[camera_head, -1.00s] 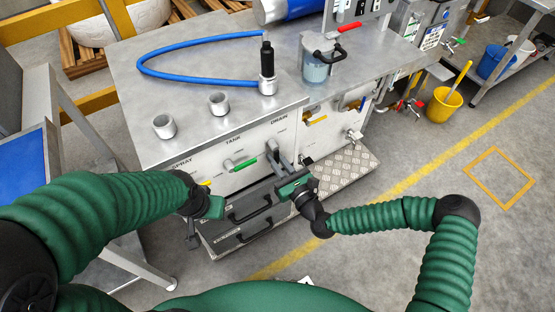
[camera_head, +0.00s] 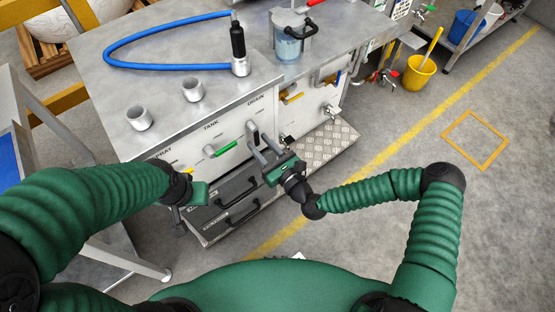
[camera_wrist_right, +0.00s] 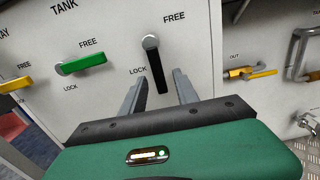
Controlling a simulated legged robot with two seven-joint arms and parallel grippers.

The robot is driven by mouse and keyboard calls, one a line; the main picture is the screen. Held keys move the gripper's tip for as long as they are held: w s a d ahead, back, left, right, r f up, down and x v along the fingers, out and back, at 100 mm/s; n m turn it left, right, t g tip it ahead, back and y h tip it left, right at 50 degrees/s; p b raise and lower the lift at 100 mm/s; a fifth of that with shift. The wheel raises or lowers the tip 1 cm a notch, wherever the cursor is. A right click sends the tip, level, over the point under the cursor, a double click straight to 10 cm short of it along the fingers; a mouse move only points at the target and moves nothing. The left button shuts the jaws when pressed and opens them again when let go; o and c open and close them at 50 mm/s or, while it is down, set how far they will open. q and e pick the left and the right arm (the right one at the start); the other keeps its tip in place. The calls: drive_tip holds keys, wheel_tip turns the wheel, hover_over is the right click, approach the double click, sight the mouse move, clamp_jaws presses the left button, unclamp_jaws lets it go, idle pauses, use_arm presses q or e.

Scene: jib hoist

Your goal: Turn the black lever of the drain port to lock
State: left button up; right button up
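The black lever (camera_wrist_right: 156,69) of the drain port hangs down from its round pivot on the white panel (camera_wrist_right: 108,22) in the right wrist view. The word LOCK is to its left and FREE is above right. My right gripper (camera_wrist_right: 158,92) is open, with one grey finger on each side of the lever's lower part; I cannot tell whether either touches it. In the head view, my right gripper (camera_head: 259,144) is at the panel below the DRAIN label, and the lever is mostly hidden. My left gripper (camera_head: 197,192) is low in front of the panel; its fingers are unclear.
A green lever (camera_wrist_right: 82,65) under TANK and a yellow lever (camera_wrist_right: 16,85) are left of the drain port. A yellow-handled valve (camera_wrist_right: 249,73) is to its right. Drawers with black handles (camera_head: 238,213) are below. A tread-plate step (camera_head: 330,143) sticks out at right.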

drive_tip(key=v, duration=1.4)
drive_tip(key=shift+s+d+p, duration=0.2)
drive_tip(key=shift+s+p, duration=0.05)
drive_tip(key=shift+p, duration=0.05)
